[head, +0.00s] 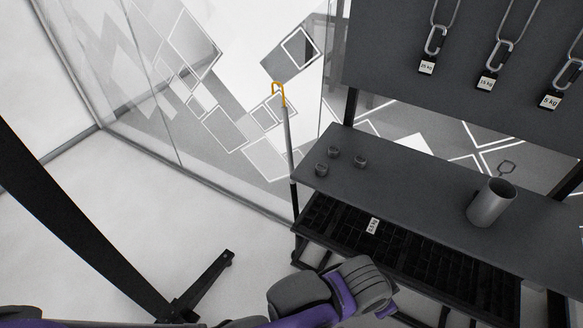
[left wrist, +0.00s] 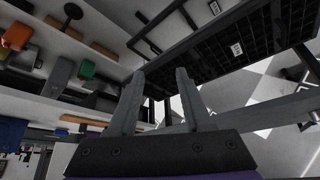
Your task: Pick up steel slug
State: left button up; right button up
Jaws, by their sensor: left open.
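Three small grey metal pieces (head: 334,159) stand on the left part of a dark table top (head: 410,180) in the head view. A larger grey metal cylinder with a dark open top (head: 490,204) stands further right on the same table. I cannot tell which of these is the steel slug. In the left wrist view my left gripper (left wrist: 158,82) is open, with nothing between its two fingers. In the head view a purple and grey arm of mine is low in the picture, in front of the table, and its fingers are not clear. My right gripper is not in view.
A black mesh shelf (head: 420,256) with a white label is under the table top. Carabiners with weight tags (head: 487,83) hang on a dark panel behind. A pole with a yellow hook (head: 286,120) stands at the table's left end. Open floor lies left.

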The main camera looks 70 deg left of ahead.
aim_at(321, 169)
jog(key=u, duration=2.1)
jog(key=l+u, duration=0.2)
jog(key=u, duration=0.25)
jog(key=l+u, duration=0.2)
jog(key=u, duration=0.25)
jog(key=l+u, duration=0.15)
jog(key=u, duration=0.3)
jog(key=k, duration=0.05)
